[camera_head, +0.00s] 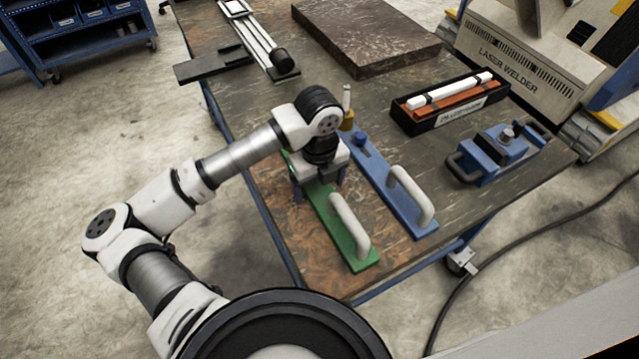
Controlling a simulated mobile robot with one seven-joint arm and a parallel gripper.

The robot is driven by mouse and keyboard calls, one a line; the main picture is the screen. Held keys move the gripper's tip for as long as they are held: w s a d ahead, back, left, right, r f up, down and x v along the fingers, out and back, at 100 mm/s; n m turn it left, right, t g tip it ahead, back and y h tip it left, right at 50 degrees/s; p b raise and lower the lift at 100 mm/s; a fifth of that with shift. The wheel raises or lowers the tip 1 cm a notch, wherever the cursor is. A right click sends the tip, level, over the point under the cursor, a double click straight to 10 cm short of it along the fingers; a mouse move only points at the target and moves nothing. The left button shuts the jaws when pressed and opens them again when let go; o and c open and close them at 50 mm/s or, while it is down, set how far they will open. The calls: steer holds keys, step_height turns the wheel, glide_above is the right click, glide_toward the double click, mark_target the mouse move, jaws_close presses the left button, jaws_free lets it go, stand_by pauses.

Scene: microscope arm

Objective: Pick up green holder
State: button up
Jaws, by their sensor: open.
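The green holder (338,237) is a long flat green plate with a pale curved handle (350,227) at its near end. It lies on the workbench close to the left edge. My gripper (318,190) is open and points down over the far part of the green plate, beyond the handle. Its fingers seem to straddle the plate, but I cannot tell whether they touch it. My gripper and wrist hide much of the plate's far end.
A similar blue holder (382,180) with a pale handle lies just right of the green one. Further right are a black tray (432,124) with a white rod and a blue device (490,155). A dark slab (365,35) and a rail fixture (255,40) lie at the back of the workbench (455,205).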

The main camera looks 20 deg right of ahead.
steer(key=c, duration=1.6)
steer(key=shift+c, duration=0.2)
steer(key=shift+w+r, duration=0.1)
